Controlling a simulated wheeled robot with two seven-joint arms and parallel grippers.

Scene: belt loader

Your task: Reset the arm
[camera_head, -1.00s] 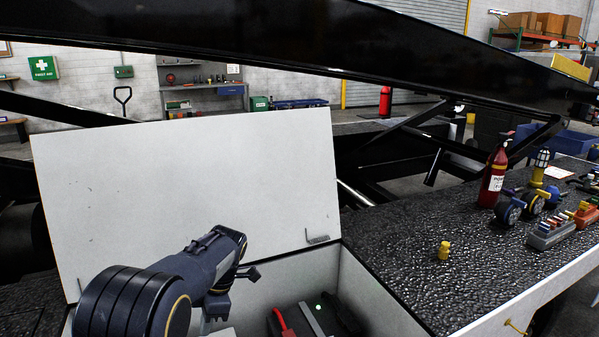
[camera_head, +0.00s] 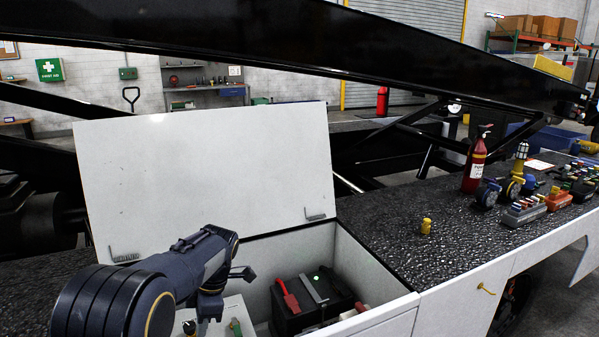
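One of my arms comes in from the lower left in the head view, so it is my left arm. Its gripper (camera_head: 226,287) is over the left part of an open white compartment (camera_head: 385,284). Its fingers are partly hidden by the wrist, and I cannot tell whether they are apart or closed. My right arm and gripper are not in view. The compartment's white lid (camera_head: 208,172) stands raised behind it. Inside is a black battery (camera_head: 310,302) with a red clamp (camera_head: 287,297) on top and a small green light.
The dark textured deck (camera_head: 385,220) to the right carries a small yellow object (camera_head: 426,226), a red fire extinguisher (camera_head: 474,165), wheels and connector blocks (camera_head: 525,211). A black beam (camera_head: 400,50) crosses overhead. The near deck is mostly clear.

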